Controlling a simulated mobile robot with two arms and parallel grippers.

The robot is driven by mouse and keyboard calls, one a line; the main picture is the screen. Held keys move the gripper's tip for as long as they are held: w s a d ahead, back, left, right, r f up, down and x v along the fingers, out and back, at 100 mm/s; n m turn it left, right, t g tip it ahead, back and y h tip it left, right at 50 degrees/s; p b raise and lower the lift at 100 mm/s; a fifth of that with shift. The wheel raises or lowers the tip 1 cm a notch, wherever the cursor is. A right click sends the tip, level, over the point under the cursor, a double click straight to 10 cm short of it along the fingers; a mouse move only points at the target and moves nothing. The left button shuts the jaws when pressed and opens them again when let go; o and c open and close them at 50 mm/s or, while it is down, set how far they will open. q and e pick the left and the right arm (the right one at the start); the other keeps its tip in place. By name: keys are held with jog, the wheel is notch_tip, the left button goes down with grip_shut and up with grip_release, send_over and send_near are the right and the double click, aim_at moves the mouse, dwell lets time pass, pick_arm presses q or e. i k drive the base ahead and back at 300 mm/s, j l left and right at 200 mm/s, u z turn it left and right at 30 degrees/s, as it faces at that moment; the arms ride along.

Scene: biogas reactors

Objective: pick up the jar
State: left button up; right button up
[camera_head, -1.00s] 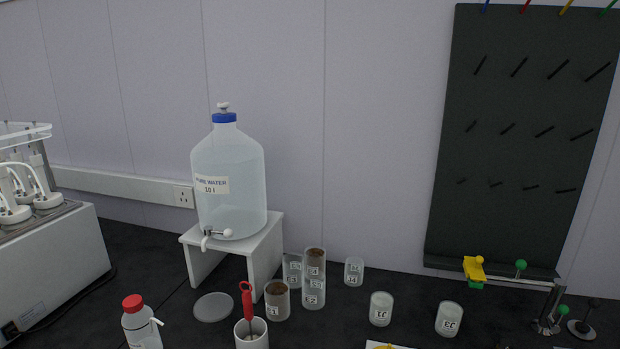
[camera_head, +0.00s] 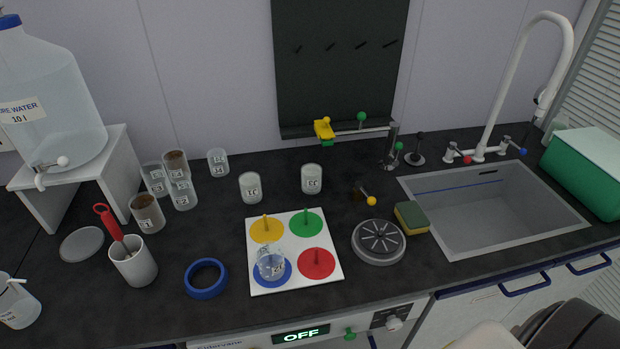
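Several small labelled glass jars stand on the dark counter, and I cannot tell which one the task means. A clear jar (camera_head: 270,265) stands on the blue disc of a white board (camera_head: 254,247). Two jars with whitish contents, a left one (camera_head: 250,188) and a right one (camera_head: 312,179), stand apart behind the board. A clear jar (camera_head: 218,162) stands farther back. A jar with brown contents (camera_head: 147,214) stands near a cluster at left that includes another brown-filled jar (camera_head: 176,163) and clear jars (camera_head: 182,194). Neither gripper's fingers show.
A water vessel (camera_head: 45,105) stands on a white stand (camera_head: 110,165) at left. A white cup (camera_head: 134,262) holds a red-handled tool. A blue ring (camera_head: 206,279), a round grey device (camera_head: 378,243) and a sponge (camera_head: 411,218) lie around the board. A sink (camera_head: 490,210) is at right.

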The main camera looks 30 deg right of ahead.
aim_at(311, 173)
jog(key=l+z, duration=0.15)
jog(key=z, duration=0.2)
jog(key=k+l+z, duration=0.1)
jog(key=l+z, duration=0.25)
jog(key=z, duration=0.35)
jog(key=k+l, duration=0.05)
jog(key=l, duration=0.05)
